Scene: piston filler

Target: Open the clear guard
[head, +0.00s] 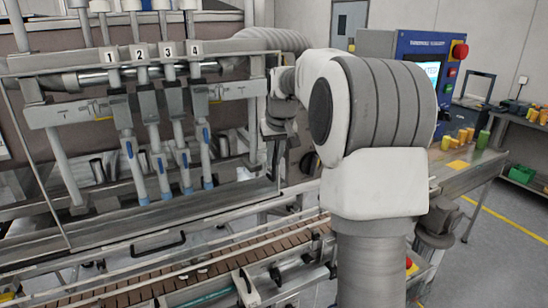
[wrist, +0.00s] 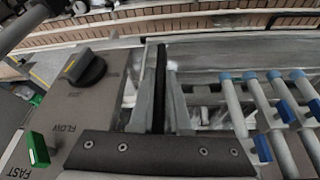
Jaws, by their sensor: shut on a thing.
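The clear guard (head: 40,178) is a see-through panel in a thin frame. It stands in front of the filling nozzles, its lower edge (head: 175,215) above the conveyor. My gripper (head: 277,130) is at the guard's right side, partly hidden by my arm. In the wrist view, my gripper (wrist: 160,95) is shut around a narrow dark bar (wrist: 161,60) between its grey fingers. The bar seems to be the guard's right edge, also seen below the gripper in the head view (head: 277,165). The exact contact is hard to see.
Blue-tipped nozzles (head: 157,175) stand behind the guard. A panel with a black knob (wrist: 85,68) and a green switch (wrist: 38,150) is close to my gripper. A brown slatted conveyor (head: 170,275) runs in front. A blue control box (head: 425,75) stands right of my arm.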

